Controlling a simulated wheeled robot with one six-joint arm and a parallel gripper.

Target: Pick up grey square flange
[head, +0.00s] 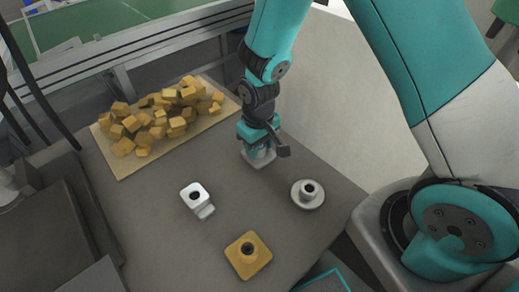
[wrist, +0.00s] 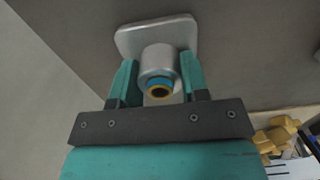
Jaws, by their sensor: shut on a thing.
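The grey square flange (wrist: 135,38) shows in the wrist view, with a rounded square plate and a round hub that has a blue ring and a brass-coloured ring at its end. My gripper (wrist: 158,75) is shut on the hub, with one teal finger on each side. In the head view my gripper (head: 260,150) points down over the table, and part of the flange plate (head: 250,162) shows beneath it. The rest of the flange is hidden by the gripper there. I cannot tell whether the plate touches the table.
On the table (head: 150,220) stand a grey round flange (head: 308,195) right of my gripper, a white part (head: 195,195) to the left and a yellow square flange (head: 248,256) in front. A board (head: 122,170) with several yellow cubes (head: 165,118) lies at the back left. A pale wall (head: 325,95) rises behind.

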